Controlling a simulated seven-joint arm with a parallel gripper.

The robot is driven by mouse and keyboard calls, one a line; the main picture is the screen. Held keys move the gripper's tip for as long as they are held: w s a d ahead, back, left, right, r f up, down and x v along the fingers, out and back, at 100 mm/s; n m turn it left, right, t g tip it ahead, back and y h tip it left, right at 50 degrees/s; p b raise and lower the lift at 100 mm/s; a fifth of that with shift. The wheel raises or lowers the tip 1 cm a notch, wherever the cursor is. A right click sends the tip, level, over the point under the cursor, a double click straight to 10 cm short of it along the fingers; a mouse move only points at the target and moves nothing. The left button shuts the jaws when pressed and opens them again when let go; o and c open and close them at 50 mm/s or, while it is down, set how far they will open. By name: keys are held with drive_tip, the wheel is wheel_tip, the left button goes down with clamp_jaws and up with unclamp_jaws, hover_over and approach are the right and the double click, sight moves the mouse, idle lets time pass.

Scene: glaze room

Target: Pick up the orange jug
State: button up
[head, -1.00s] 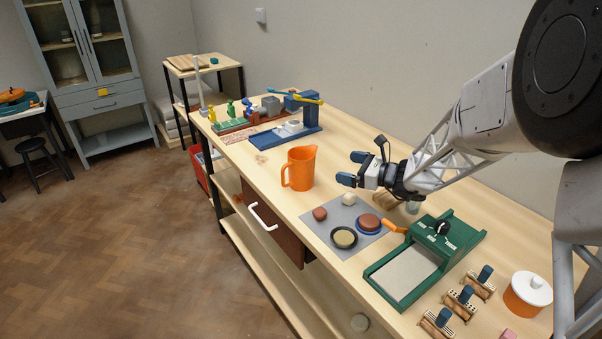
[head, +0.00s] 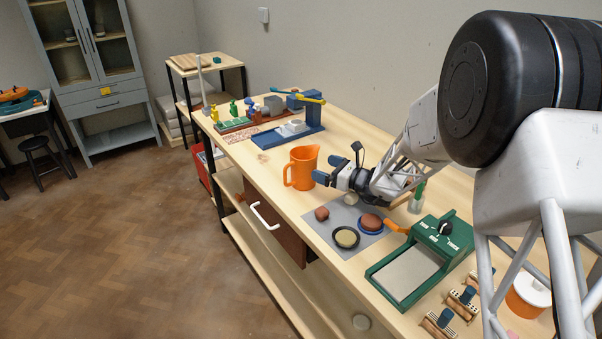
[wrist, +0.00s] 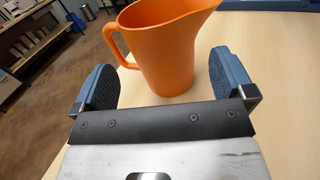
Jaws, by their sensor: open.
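The orange jug (head: 301,168) stands upright on the wooden table, with its handle toward the left in the head view. In the wrist view the jug (wrist: 168,60) is straight ahead, its handle at left and its spout at upper right. My gripper (head: 328,169) is open, with its blue-padded fingers beside the jug at its right in the head view. In the wrist view my gripper (wrist: 168,84) has one finger on each side of the jug's lower body. Gaps show between the fingers and the jug, and nothing is held.
A grey mat (head: 318,225) with small dishes lies in front of the gripper. A green slab press (head: 425,257) stands to the right. A blue tray with a press (head: 290,133) is behind the jug. The table is clear left of the jug.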

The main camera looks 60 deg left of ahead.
sight(316, 165)
drive_tip(key=shift+s+a, duration=0.2)
drive_tip(key=shift+a, duration=0.35)
drive_tip(key=shift+x, duration=2.6)
drive_tip(key=shift+f, duration=0.1)
drive_tip(key=c, duration=0.6)
